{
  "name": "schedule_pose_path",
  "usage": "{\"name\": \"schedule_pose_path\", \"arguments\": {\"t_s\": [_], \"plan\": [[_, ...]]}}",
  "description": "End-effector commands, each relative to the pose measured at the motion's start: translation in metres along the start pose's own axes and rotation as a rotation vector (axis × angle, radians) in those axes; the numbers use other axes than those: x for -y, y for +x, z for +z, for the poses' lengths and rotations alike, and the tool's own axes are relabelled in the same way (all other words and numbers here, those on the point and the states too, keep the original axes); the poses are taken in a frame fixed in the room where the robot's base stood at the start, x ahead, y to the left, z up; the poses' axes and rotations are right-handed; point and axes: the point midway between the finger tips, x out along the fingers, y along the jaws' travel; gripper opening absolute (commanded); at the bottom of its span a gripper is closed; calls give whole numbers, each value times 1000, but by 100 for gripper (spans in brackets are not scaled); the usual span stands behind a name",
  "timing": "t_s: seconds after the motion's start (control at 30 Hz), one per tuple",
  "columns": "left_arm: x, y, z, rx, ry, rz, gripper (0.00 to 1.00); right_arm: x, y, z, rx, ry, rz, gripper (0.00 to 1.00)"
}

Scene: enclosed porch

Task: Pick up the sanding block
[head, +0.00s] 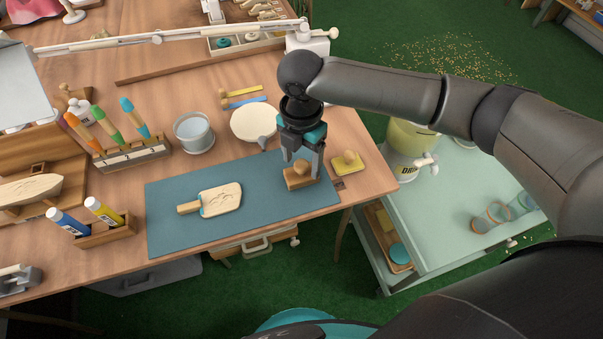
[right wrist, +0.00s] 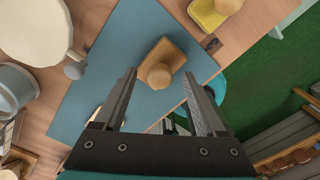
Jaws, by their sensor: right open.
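A wooden sanding block (head: 299,181) with a round knob on top lies at the right end of the blue mat (head: 165,222). In the right wrist view the block (right wrist: 178,53) and its knob show just ahead of and between the fingertips. My right gripper (head: 303,163) is open and points down over this block; its fingers (right wrist: 160,76) stand to either side, with a gap visible around the knob. Fingers partly hide the block in the head view. A similar yellow block with a knob (head: 347,162) lies on the bare table just right of the mat. My left gripper is out of view.
A wooden paddle-shaped piece (head: 221,199) lies on the mat. A pale green cart (head: 455,215) is right of the table. The mat's middle is clear.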

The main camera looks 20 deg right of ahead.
Motion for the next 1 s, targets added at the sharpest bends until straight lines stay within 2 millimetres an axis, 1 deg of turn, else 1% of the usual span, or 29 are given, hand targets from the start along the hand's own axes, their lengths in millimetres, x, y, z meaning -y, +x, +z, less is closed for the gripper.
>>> {"name": "schedule_pose_path", "arguments": {"t_s": [0.1,0.3,0.73,1.0], "plan": [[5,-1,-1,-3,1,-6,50,0,-1,0,0,0,0,72],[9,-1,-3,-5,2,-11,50,0,-1,0,1,0,0,49],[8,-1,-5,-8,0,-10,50,0,-1,0,1,1,-1,1],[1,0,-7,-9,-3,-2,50,0,-1,0,1,1,-1,0]]}}
